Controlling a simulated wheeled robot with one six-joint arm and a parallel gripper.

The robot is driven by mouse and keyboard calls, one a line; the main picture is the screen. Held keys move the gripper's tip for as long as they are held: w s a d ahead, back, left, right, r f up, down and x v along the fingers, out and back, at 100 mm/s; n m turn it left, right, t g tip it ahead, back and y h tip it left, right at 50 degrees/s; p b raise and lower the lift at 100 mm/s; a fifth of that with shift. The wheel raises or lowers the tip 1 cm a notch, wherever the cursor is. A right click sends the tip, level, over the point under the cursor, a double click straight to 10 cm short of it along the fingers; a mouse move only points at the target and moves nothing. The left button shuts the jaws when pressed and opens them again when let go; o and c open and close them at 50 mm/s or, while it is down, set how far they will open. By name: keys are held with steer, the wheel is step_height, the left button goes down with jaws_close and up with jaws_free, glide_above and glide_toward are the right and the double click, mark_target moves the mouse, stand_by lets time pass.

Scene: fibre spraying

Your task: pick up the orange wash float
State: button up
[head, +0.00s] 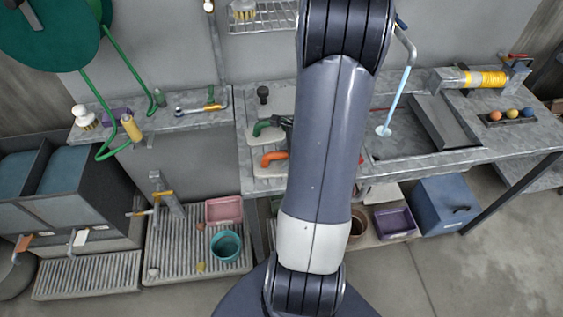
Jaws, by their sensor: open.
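A curved orange handle (273,158) lies on a pale pad on the metal bench, just left of my arm. It looks like a float's handle, but its right end is partly hidden by the arm. A similar green handle (267,125) lies on another pale pad behind it. A small orange ball (495,116) sits in a dark holder at the right, beside a yellow and a blue ball. My arm crosses the middle of the view; I cannot make out my gripper's fingers, and no contact with either orange thing shows.
The bench (222,121) carries bottles and tools at left. A sunken basin (440,125) and yellow roll (485,79) are at right. A pink bin (224,210), teal bucket (226,246), purple bin (394,222) and blue box (444,204) stand lower. Bare floor (455,275) shows at lower right.

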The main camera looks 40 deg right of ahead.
steer(key=shift+c, duration=0.5)
jaws_close()
steer(key=shift+r, duration=0.15)
